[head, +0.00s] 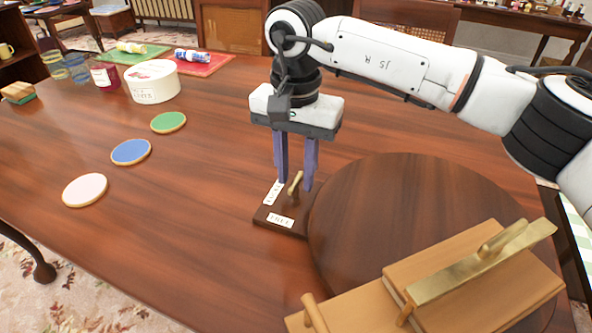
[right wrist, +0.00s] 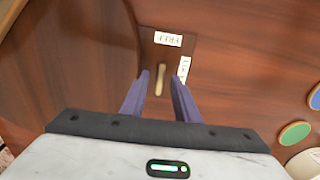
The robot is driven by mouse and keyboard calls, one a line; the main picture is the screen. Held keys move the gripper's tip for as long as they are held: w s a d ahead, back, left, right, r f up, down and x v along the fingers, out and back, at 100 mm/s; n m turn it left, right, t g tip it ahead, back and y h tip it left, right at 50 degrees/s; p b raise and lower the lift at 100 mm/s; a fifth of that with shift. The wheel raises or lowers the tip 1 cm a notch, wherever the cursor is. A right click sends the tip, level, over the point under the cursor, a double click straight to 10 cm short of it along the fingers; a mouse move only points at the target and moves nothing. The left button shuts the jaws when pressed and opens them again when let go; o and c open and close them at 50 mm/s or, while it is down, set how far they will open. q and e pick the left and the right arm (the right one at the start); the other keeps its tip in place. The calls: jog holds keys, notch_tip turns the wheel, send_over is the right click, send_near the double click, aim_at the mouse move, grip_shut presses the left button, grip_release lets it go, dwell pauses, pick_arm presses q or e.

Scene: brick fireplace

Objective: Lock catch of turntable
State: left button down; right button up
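The round wooden turntable (head: 385,195) fills the right front of the table; part of it shows in the right wrist view (right wrist: 70,60). Against its left edge is a dark wooden base with a brass catch (head: 295,183), which also shows in the right wrist view (right wrist: 159,79). The base bears a FREE label (head: 281,220) and a second label (head: 273,192), apparently LOCK. In the wrist view the catch's lever points towards the FREE label. My right gripper (head: 295,186) points down, its purple fingers open on either side of the lever, with gaps visible. My left gripper is not in view.
A wooden block assembly with a brass bar (head: 480,262) sits on the turntable's front. Pink (head: 85,190), blue (head: 131,152) and green (head: 168,122) discs lie left. A round white box (head: 153,82) and red jar (head: 104,76) stand behind. The table's left-middle is clear.

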grip_shut()
dwell(0.3)
jog(key=m+p, duration=0.1)
jog(key=m, duration=0.2)
jog(key=shift+m, duration=0.4)
jog(key=m, duration=0.3)
jog(key=shift+m, duration=0.4)
jog(key=m, duration=0.5)
jog(key=shift+p, duration=0.3)
jog(key=m, duration=0.5)
jog(key=shift+m, duration=0.3)
